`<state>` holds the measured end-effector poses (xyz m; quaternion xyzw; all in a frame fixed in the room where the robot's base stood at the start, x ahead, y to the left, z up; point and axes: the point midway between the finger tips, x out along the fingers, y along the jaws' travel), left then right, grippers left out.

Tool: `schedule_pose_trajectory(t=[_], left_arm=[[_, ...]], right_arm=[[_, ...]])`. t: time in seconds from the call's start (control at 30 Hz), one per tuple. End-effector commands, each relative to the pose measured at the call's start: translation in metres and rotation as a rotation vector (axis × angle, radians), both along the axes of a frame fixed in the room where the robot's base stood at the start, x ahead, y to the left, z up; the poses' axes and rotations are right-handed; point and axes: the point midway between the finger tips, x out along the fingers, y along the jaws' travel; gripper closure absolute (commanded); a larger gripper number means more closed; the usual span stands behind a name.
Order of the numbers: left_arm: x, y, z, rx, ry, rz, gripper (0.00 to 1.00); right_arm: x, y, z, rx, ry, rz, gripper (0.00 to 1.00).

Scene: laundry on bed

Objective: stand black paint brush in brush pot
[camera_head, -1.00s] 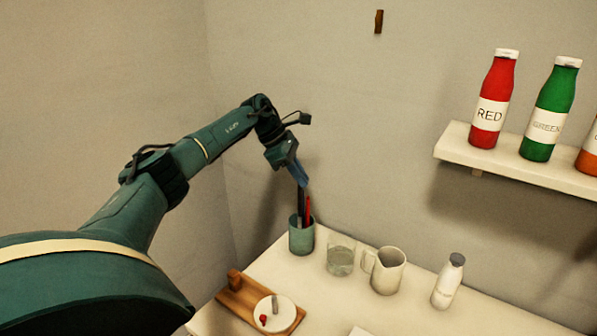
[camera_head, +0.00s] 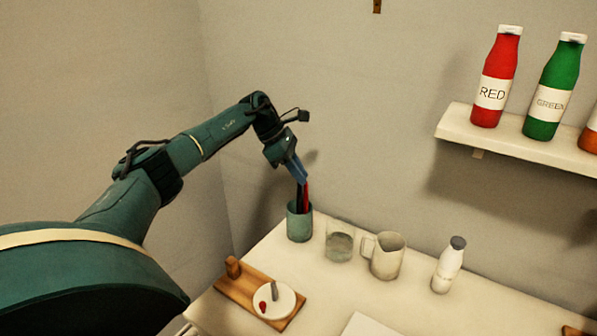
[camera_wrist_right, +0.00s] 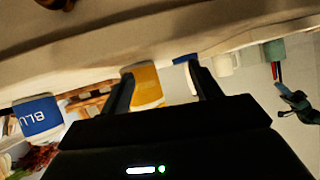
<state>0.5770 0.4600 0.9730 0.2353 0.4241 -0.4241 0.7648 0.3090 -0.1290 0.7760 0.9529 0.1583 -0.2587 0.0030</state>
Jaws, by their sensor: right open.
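The brush pot (camera_head: 299,226) is a grey-green cup at the back left of the table. The black paint brush (camera_head: 299,197) is dark and thin; its lower part is hidden inside the pot. My left gripper (camera_head: 299,178) is just above the pot's rim, with its blue fingers closed around the brush's upper part. A red brush (camera_head: 307,196) stands beside it in the same pot. The pot also shows in the right wrist view (camera_wrist_right: 274,49). My right gripper (camera_wrist_right: 160,78) is open and empty in that view, away from the pot.
A glass (camera_head: 339,246), a pitcher (camera_head: 388,257) and a white bottle (camera_head: 448,266) stand right of the pot. A wooden board (camera_head: 240,288) with a white palette (camera_head: 274,300) lies in front. A wall shelf (camera_head: 510,151) holds paint bottles at right.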

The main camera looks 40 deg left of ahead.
Motion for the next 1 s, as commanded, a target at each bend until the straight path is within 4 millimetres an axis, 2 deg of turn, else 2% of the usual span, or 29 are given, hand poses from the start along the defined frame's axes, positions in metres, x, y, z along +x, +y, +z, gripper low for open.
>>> schedule_pose_trajectory(t=[0.03,0.2,0.43,0.57,1.0], left_arm=[[0.0,0.0,0.0,0.0,0.0,0.0,0.78],[0.0,0.0,0.0,0.0,0.0,0.0,0.65],[0.0,0.0,0.001,0.0,0.0,0.0,0.65],[-0.003,0.005,0.009,0.0,-0.001,0.001,0.65],[-0.028,0.046,0.087,-0.001,-0.003,0.002,0.65]], right_arm=[[0.0,0.0,0.0,0.0,0.0,0.0,0.37],[0.0,0.001,0.0,0.001,0.0,0.003,0.37],[-0.001,0.002,0.0,0.002,0.0,0.007,0.37],[-0.001,0.002,-0.001,-0.002,0.001,0.01,0.37],[-0.001,0.001,-0.003,0.002,0.0,0.011,0.37]])
